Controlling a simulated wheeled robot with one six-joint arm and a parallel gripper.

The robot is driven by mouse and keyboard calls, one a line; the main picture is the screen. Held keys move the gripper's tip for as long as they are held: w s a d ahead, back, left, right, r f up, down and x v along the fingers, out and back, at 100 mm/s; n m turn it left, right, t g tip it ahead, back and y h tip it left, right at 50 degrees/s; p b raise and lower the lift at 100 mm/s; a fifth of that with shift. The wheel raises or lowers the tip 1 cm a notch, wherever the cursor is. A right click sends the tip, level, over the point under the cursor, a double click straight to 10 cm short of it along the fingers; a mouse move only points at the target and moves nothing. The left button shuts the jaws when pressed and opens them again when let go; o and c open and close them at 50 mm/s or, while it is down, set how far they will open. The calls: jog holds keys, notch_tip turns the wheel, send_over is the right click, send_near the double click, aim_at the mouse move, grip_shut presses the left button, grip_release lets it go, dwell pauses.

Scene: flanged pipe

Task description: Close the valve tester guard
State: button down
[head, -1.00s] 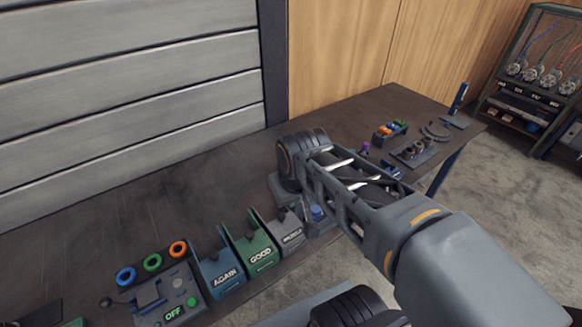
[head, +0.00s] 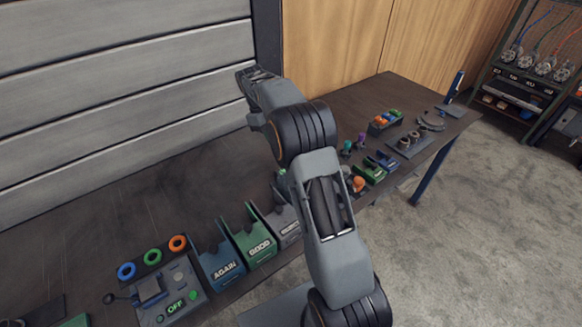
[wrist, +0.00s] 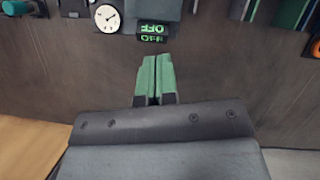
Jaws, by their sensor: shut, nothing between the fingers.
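My gripper (wrist: 153,78) shows in the wrist view with its two green fingertips together and nothing between them. Beyond the tips, at the top of that view, is a unit with a green OFF display (wrist: 152,30), seen upside down. A grey panel (wrist: 156,8) lies just past the display; I cannot tell whether it is the guard or how it stands. The fingertips appear apart from the unit. In the head view, a box with an OFF label (head: 174,306) is at the lower left; I cannot tell if it is the same unit. My fingertips are hidden there.
A round gauge (wrist: 107,18) is beside the display. In the head view, blue AGAIN (head: 222,266) and green GOOD bins (head: 255,240) stand near the bench's front edge. Coloured rings (head: 152,257) lie left of them. Small parts (head: 386,120) are at the right; the back left bench is bare.

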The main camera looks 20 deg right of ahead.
jog(key=p+x, duration=0.1)
jog(key=x, duration=0.7)
jog(key=shift+s+f, duration=0.15)
jog(key=shift+f, duration=0.2)
jog(key=shift+s+d+f+p, duration=0.15)
jog(key=shift+s+d+p, duration=0.15)
jog(key=shift+s, duration=0.3)
jog(key=shift+s+d+f+p, duration=0.2)
jog(key=shift+s+d, duration=0.15)
jog(key=shift+s, duration=0.25)
jog(key=shift+s+d, duration=0.35)
jog(key=shift+s, duration=0.35)
